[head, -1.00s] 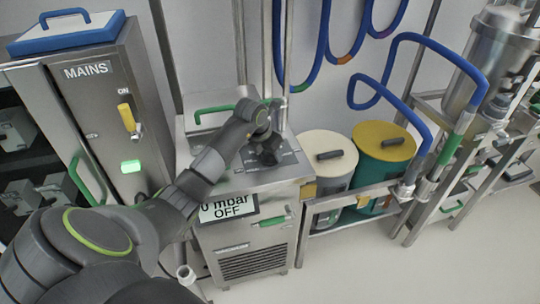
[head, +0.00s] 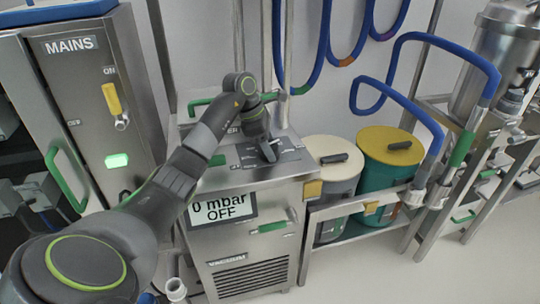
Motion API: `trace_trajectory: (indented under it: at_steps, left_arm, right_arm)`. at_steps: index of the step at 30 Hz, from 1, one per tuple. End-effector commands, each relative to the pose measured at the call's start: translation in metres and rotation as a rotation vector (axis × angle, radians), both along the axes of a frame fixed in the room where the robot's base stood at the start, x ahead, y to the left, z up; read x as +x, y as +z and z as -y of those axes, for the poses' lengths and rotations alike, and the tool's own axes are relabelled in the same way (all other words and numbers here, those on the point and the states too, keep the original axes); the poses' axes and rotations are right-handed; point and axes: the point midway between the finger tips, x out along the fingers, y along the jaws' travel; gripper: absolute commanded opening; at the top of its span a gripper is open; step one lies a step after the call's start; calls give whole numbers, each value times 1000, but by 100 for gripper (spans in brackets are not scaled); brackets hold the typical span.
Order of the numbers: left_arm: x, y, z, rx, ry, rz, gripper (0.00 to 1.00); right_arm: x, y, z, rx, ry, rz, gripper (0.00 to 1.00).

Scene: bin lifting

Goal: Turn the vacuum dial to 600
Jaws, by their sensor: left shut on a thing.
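The vacuum unit (head: 250,245) is a steel cabinet in the middle of the head view. Its display (head: 222,208) reads "0 mbar OFF". A dark dial (head: 268,148) sits on its top panel, partly hidden by my gripper. My left gripper (head: 266,140) points down over the top panel and is shut on the dial, though its fingertips are small and hard to make out. The panel markings around it are too small to read. My right gripper does not show.
A MAINS cabinet (head: 85,100) with a yellow switch and lit green lamp stands at left. A cream-lidded bin (head: 325,150) and a yellow-lidded bin (head: 390,147) stand on a low rack at right. Blue hoses hang behind. The floor at front right is clear.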

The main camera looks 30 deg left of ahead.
Motion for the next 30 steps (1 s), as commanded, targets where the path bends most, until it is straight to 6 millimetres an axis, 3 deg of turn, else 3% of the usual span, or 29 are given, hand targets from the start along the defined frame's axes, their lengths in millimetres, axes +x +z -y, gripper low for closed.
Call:
trace_trajectory:
  at_steps: [12,29,30]
  left_arm:
    - [0,-1,0,2,-202,1,25]
    - [0,1,0,2,-236,2,25]
    - [0,1,0,2,-235,1,49]
  right_arm:
    - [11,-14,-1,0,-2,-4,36]
    - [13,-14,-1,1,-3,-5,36]
    - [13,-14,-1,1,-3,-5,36]
